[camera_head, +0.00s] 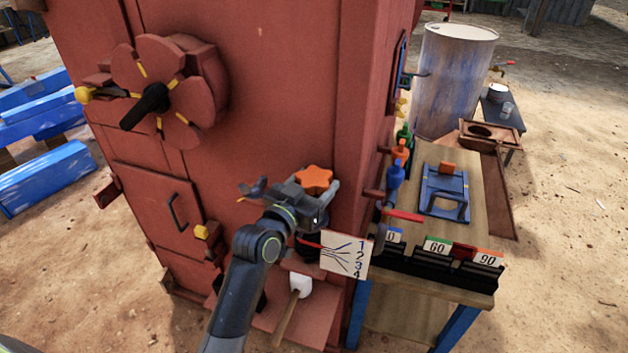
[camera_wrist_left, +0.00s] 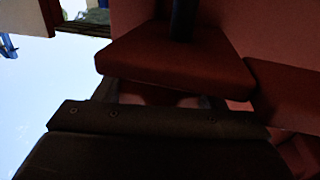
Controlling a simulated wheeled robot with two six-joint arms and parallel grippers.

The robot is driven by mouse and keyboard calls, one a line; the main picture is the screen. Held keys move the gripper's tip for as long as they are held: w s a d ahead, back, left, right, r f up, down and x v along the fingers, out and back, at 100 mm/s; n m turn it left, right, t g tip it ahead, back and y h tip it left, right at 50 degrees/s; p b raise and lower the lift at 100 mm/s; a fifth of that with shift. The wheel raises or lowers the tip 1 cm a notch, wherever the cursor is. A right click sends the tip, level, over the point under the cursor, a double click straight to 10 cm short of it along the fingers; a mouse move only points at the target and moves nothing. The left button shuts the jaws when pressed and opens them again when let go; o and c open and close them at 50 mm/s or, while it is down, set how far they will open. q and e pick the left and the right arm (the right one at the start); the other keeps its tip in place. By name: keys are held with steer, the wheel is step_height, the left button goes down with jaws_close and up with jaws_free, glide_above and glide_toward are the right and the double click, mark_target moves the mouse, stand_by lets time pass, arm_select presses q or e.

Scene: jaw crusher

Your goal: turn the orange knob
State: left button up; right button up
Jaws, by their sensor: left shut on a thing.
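The orange knob (camera_head: 314,179) is star-shaped and sits low at the front right corner of the red crusher body (camera_head: 280,90). My left gripper (camera_head: 300,192) is right at the knob, with one finger against its right side. It is shut on the knob; its wrist hides the knob's lower front. In the left wrist view, the dark gripper (camera_wrist_left: 150,130) fills the bottom, and a shadowed red plate (camera_wrist_left: 170,75) lies just beyond it. The knob cannot be made out clearly there. My right gripper is not in view.
A large red handwheel (camera_head: 165,85) with a black pointer is at upper left. A numbered card (camera_head: 345,254) stands close below my gripper. A wooden bench (camera_head: 478,220) with a blue clamp (camera_head: 443,193) is to the right. A white-headed mallet (camera_head: 300,284) lies below.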

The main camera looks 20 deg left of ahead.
arm_select(q)
steer(key=o, duration=1)
steer(key=b+v, duration=0.3)
steer(key=v, duration=1.4)
steer(key=shift+s, duration=0.2)
steer(key=shift+f, duration=0.1)
